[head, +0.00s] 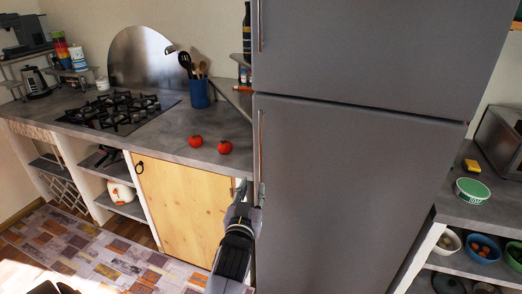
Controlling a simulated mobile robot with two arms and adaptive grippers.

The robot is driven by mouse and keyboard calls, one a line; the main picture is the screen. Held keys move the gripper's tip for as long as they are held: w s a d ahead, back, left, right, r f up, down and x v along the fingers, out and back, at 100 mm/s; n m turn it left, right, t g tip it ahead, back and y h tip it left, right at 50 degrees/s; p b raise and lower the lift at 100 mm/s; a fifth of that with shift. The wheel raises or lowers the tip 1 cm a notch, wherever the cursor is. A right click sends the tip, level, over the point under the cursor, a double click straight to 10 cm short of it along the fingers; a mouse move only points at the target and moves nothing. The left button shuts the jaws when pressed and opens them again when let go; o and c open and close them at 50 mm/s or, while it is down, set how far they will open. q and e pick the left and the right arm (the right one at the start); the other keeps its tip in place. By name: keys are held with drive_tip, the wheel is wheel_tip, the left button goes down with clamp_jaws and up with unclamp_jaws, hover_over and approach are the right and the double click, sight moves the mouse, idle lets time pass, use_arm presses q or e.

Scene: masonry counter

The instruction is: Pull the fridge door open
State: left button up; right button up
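The grey fridge has an upper door (370,50) and a lower door (350,190), both closed. Each has a thin vertical handle along its left edge; the lower handle (261,145) runs down from near the top of the lower door. My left gripper (251,189) reaches up from the bottom of the head view to the lower end of that handle. Its fingers look spread, one left of the handle and one overlapping its lower end. I cannot tell whether they touch it.
A wooden cabinet door (185,205) stands left of my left gripper. Above it, the counter (170,147) holds two tomatoes (209,143), a gas hob (118,110) and a blue utensil pot (199,94). A side counter (478,207) with bowls stands right of the fridge.

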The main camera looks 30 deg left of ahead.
sight(260, 155)
use_arm(q)
drive_tip(key=p+x, duration=0.3)
drive_tip(key=x, duration=1.4)
drive_tip(key=shift+a+r, duration=0.15)
drive_tip(key=shift+r, duration=0.05)
use_arm(e)
wheel_tip(260, 155, up, 3)
drive_tip(key=shift+d+r, duration=0.1)
use_arm(q)
drive_tip(key=shift+c, duration=0.5)
clamp_jaws()
use_arm(e)
drive_tip(key=shift+a, duration=0.25)
